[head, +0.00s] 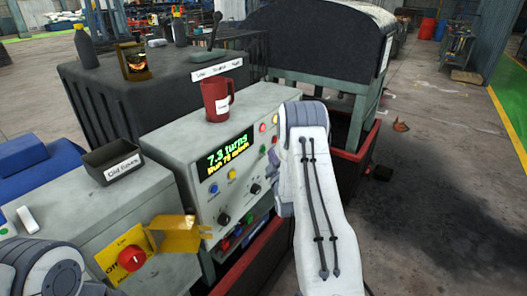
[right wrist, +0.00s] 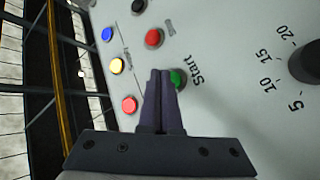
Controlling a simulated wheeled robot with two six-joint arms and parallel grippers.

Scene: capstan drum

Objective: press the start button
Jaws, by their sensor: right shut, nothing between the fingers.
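The green start button (right wrist: 179,78), labelled "Start", is on the grey control panel in the right wrist view. My right gripper (right wrist: 161,74) is shut and empty. Its fingertips overlap the button's left side in that view and cover part of it; I cannot tell whether they touch it.
Red, yellow and blue buttons and a black dial (right wrist: 308,62) surround the start button. A red mug (head: 217,101) stands on the panel's top. A yellow flap (head: 180,238) and a red emergency knob (head: 131,258) are at the lower left. Open floor lies at the right.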

